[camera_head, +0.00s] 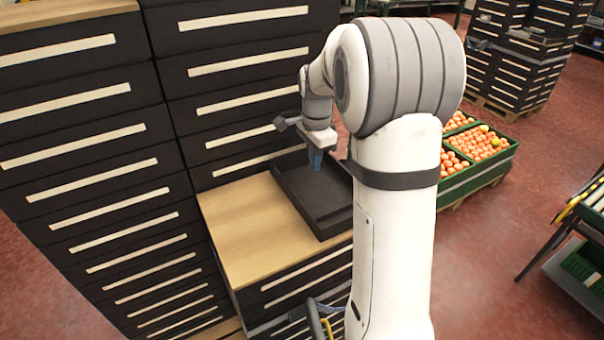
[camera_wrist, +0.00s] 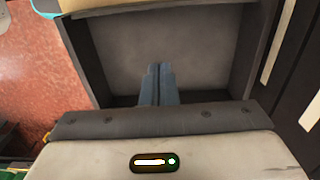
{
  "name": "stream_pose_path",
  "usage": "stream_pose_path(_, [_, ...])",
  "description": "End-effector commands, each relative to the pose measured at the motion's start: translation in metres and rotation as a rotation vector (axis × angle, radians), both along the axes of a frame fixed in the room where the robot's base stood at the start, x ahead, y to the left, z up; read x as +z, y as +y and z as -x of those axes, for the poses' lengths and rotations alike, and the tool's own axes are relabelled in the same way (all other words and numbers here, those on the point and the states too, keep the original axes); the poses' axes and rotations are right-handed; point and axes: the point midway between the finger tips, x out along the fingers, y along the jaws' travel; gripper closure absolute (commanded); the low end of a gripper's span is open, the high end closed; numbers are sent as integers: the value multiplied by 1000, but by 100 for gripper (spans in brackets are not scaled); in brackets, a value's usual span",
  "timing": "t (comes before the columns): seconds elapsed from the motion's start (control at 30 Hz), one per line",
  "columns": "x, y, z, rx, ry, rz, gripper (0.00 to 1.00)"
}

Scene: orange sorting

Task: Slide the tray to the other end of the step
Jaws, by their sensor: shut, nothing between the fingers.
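The dark tray (camera_head: 322,222) lies on the wooden top of the step (camera_head: 239,218), at the right end of that top in the head view. The bare left part of the step is clear. My gripper (camera_head: 316,160) points down over the tray's inside, with its blue fingers together and empty. In the wrist view the fingers (camera_wrist: 158,72) show in front of the tray's grey floor (camera_wrist: 205,55). I cannot tell whether the fingertips touch the tray. My arm hides the tray's right side in the head view.
Tall dark drawer cabinets (camera_head: 90,130) stand to the left of and behind the step. Green crates of oranges (camera_head: 480,145) stand on the floor at the right. A rack (camera_head: 585,215) is at the far right. Red floor lies open between them.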

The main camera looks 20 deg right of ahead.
Motion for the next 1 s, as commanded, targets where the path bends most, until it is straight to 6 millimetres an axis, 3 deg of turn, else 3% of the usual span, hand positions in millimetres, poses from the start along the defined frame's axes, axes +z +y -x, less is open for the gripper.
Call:
stream_pose_path(0.43, [-90, 0, 2, 2, 5, -1, 100])
stream_pose_path(0.7, [-87, 34, 8, 4, 1, -1, 100])
stream_pose_path(1.0, [-88, 39, 9, 1, 0, 0, 100])
